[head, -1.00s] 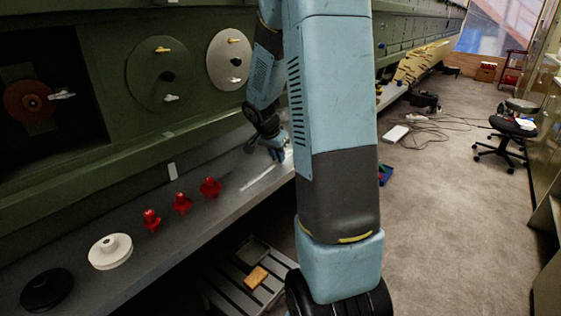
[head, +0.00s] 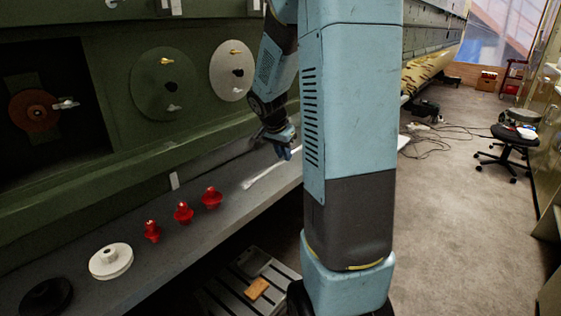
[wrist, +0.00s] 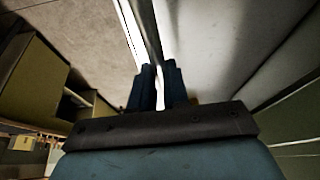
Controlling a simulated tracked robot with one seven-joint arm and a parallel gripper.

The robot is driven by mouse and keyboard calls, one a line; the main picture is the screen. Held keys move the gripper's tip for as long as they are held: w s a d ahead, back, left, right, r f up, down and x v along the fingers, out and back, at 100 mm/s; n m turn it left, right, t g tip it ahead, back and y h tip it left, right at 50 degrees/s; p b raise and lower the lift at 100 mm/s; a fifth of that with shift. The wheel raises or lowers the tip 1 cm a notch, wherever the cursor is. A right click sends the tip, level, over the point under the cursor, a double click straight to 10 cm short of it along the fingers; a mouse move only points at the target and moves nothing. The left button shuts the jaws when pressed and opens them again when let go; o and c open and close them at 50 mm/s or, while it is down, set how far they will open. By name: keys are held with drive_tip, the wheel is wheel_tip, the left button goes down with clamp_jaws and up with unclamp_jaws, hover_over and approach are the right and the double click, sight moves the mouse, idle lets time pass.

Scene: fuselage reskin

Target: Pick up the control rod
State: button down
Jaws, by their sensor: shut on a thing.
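The control rod appears as a pale, thin bar (head: 262,178) at the right part of the grey shelf, its near end pointing toward the lower left. My gripper (head: 284,152) is at its far part, with the fingers pointing down. In the wrist view the two blue fingers of my gripper (wrist: 160,88) are shut on the rod (wrist: 149,38), which runs away from between them toward the top. The head view does not clearly show whether the rod is clear of the shelf. My arm hides what lies to the right.
Several shelf items lie left of the rod: red knob-like parts (head: 183,212), a white stepped disc (head: 110,261) and a black disc (head: 46,295). The green fuselage wall (head: 130,140) rises behind. Open floor (head: 450,230) lies to the right, with cables and a stool (head: 513,137).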

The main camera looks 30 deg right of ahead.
drive_tip(key=s+r, duration=0.7)
drive_tip(key=s, duration=0.4)
drive_tip(key=shift+s+d, duration=0.35)
